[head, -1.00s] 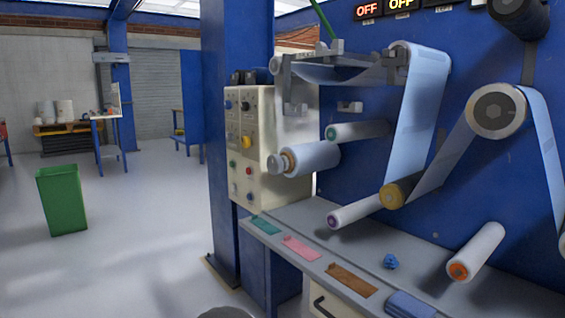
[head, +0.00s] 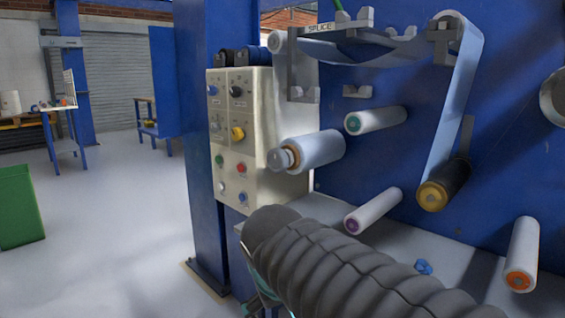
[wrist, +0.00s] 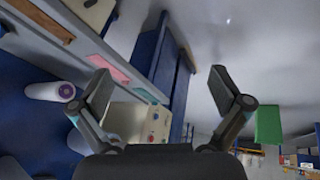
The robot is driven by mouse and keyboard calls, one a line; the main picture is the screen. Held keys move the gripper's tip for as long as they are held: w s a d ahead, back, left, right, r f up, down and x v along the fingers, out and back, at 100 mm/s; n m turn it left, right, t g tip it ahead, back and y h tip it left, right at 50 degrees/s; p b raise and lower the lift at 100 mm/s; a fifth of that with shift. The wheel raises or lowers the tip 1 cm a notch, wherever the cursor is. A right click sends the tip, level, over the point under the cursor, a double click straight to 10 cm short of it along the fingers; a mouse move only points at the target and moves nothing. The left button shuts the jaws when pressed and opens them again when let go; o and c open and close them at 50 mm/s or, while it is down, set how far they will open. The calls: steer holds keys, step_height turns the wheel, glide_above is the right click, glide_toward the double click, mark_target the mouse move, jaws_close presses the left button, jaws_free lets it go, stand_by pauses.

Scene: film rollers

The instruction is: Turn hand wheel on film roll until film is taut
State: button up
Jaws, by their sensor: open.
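The light-blue film roll (head: 318,150) sticks out from the blue machine wall. A grey hand wheel (head: 279,159) with an orange-brown ring behind it is at its near end. The film (head: 460,90) sags under the splice bar (head: 340,30), passes over a roller at upper right and runs down to a black roller with a yellow end (head: 440,190). In the wrist view my gripper (wrist: 165,88) is open and empty, its two fingers wide apart, touching nothing. In the head view my ribbed dark arm fills the lower middle; my gripper is hidden there.
A cream control panel (head: 238,130) with knobs and buttons stands left of the roll. Rollers with green (head: 378,119), purple (head: 375,210) and orange (head: 523,255) ends stick out nearby. A green bin (head: 18,205) stands at left on open floor.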

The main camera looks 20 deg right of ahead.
steer(key=w+d+r+m+h+b, duration=0.1)
steer(key=w+d+r+h, duration=0.15)
steer(key=w, duration=0.45)
steer(key=w+d+r+h+b, duration=0.1)
steer(key=w+d+r+h, duration=0.15)
steer(key=w, duration=0.45)
steer(key=w+d+r+m+h+b, duration=0.1)
steer(key=w+d+r+h, duration=0.15)
steer(key=w, duration=0.45)
steer(key=m+t+h+b, duration=0.1)
steer(key=m+h+b, duration=0.1)
steer(key=m+h, duration=0.35)
glide_toward(273, 160)
steer(key=shift+n+h, duration=0.6)
steer(key=shift+n, duration=0.35)
steer(key=x, duration=0.3)
steer(key=p+x, duration=0.1)
steer(key=x, duration=0.3)
steer(key=f+x, duration=0.1)
steer(key=x, duration=0.3)
steer(key=shift+w+d, duration=0.1)
steer(key=c, duration=1)
